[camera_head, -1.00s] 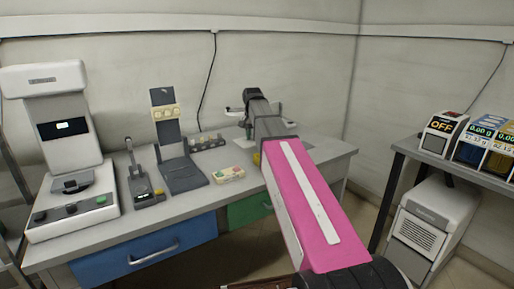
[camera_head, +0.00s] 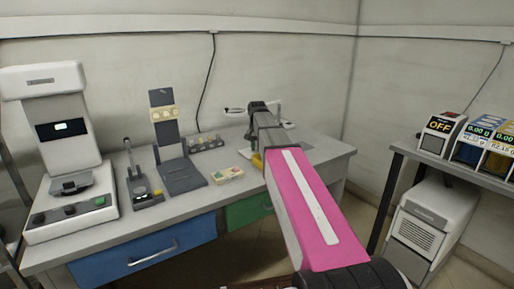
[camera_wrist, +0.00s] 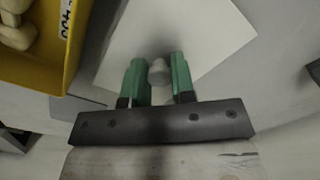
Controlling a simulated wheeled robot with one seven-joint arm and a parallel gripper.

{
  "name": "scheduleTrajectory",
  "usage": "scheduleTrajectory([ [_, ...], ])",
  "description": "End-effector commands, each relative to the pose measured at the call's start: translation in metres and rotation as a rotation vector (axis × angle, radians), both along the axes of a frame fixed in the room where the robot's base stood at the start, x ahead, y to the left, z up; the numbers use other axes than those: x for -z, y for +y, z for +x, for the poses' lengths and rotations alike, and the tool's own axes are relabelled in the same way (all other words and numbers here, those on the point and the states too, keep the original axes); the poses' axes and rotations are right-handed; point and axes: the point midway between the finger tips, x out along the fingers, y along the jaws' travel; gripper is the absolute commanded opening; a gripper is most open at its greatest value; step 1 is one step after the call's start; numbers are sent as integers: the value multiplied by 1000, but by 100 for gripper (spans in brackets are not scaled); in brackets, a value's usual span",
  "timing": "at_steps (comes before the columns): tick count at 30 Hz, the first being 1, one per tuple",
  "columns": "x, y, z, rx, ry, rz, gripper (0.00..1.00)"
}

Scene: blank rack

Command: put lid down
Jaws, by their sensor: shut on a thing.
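In the wrist view my gripper (camera_wrist: 157,80) has its two green fingers shut on a small whitish-grey round piece, likely the lid (camera_wrist: 158,70). A white sheet (camera_wrist: 205,30) lies on the table below it. I cannot tell whether the lid touches the sheet. In the head view my pink and grey arm reaches over the right part of the table (camera_head: 330,150). The arm hides the gripper's fingers and the lid there.
A yellow bin (camera_wrist: 55,70) with pale pieces stands close on the left in the wrist view.

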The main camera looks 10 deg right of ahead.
Motion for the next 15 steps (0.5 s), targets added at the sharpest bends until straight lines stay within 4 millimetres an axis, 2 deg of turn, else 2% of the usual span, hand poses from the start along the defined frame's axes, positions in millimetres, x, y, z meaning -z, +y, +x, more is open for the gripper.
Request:
scheduleTrajectory([
  [1, 2, 0, 0, 0, 0, 0, 3],
  [2, 2, 0, 0, 0, 0, 0, 27],
  [4, 2, 0, 0, 0, 0, 0, 49],
  [11, 1, 0, 0, 0, 0, 0, 49],
  [15, -6, 0, 0, 0, -1, 1, 49],
])
